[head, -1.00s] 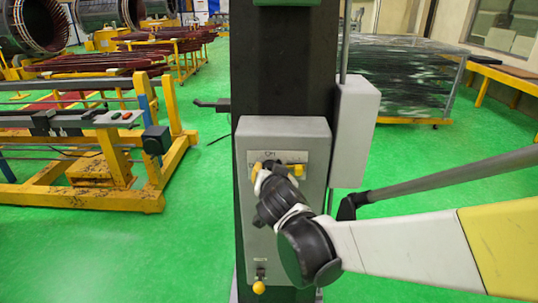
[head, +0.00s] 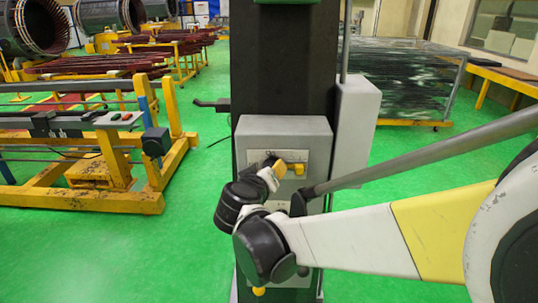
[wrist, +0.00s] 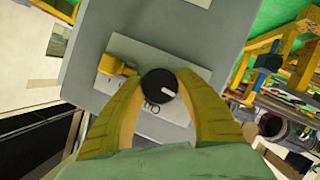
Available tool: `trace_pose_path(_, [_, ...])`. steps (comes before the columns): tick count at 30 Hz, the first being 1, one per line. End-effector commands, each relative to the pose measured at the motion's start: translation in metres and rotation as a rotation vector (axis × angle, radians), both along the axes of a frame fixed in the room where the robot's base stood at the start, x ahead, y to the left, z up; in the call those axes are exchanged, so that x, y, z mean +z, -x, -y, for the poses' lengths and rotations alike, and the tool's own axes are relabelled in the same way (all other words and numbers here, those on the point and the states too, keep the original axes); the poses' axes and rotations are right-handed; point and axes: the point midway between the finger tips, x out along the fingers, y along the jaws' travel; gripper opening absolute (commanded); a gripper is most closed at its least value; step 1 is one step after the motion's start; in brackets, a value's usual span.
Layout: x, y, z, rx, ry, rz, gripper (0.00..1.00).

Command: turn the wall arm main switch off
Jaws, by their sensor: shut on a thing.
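A grey switch box (head: 249,137) is mounted on the dark column, with a pale label plate on its front. In the wrist view, a round black knob (wrist: 154,83) with a short white mark sits on the label plate (wrist: 193,73). My gripper (wrist: 162,78) has one yellow finger on each side of the knob and is shut on it. Lettering beside the knob is partly hidden by the fingers. In the head view, my gripper (head: 278,168) reaches the plate from the lower left, and the knob is hidden.
A yellow block (head: 299,170) sits on the right of the plate, close to my fingers; it also shows in the wrist view (wrist: 113,66). A yellow knob (head: 258,291) is low on the box. A second grey box (head: 358,115) stands right. A yellow frame (head: 95,202) stands left.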

Motion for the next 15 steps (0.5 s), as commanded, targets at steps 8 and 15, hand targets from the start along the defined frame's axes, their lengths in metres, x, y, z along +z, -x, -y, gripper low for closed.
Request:
trace_pose_path(8, [-0.0010, -0.0002, 0.0002, 0.000, 0.095, -0.004, 0.09])
trace_pose_path(15, [-0.0006, 0.0000, 0.0007, -0.002, 0.118, -0.005, 0.09])
